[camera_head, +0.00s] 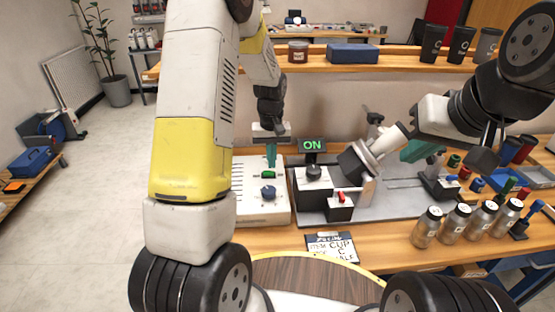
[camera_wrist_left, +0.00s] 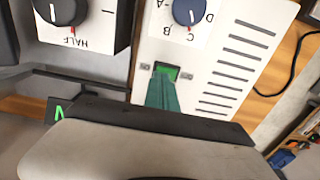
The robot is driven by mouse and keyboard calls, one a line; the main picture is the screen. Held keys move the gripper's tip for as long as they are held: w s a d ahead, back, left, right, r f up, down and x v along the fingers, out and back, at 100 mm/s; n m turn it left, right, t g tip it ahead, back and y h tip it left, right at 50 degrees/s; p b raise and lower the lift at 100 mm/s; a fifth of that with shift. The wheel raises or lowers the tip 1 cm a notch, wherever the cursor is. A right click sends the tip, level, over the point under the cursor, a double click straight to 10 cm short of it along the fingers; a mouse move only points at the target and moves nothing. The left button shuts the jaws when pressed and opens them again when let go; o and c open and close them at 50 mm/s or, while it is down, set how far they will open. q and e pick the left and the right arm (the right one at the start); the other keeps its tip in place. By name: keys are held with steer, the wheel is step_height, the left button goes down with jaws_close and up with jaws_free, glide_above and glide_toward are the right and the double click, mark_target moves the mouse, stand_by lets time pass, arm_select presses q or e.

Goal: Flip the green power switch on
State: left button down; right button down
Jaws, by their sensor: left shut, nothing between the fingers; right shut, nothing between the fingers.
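The green power switch (camera_head: 268,175) is on the top of a white control box (camera_head: 262,208), just behind its blue knob (camera_head: 268,192). My left gripper (camera_head: 271,160) is shut and empty, pointing down at the far side of the switch. In the left wrist view its green fingertips (camera_wrist_left: 161,96) are at the green switch (camera_wrist_left: 167,72) and cover part of it; I cannot tell whether they touch. A small display (camera_head: 312,145) beside the box reads "ON" in green. My right gripper (camera_head: 415,151) is shut and empty above the grey plate on the right.
Several metal jars (camera_head: 427,227) stand at the front right. A clip sign (camera_head: 332,248) lies at the front edge. A raised shelf (camera_head: 385,60) runs behind.

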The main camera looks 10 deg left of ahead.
mark_target(272, 173)
arm_select(q)
steer(key=shift+r, duration=2.4)
steer(key=s+r+m+t+h, duration=0.1)
steer(key=s+r, duration=0.4)
steer(key=r, duration=0.2)
steer(key=s+r+t, duration=0.2)
steer(key=s+r, duration=0.2)
steer(key=r, duration=0.3)
steer(key=s+d+r+m+t, duration=0.1)
steer(key=s+r, duration=0.1)
steer(key=s, duration=0.5)
steer(key=s+d+r+m+t+h, duration=0.1)
steer(key=s+r+t, duration=0.1)
steer(key=s, duration=0.6)
steer(key=shift+s+r+m, duration=0.15)
steer(key=shift+r+m, duration=0.25)
steer(key=shift+r, duration=0.4)
steer(key=shift+d, duration=0.1)
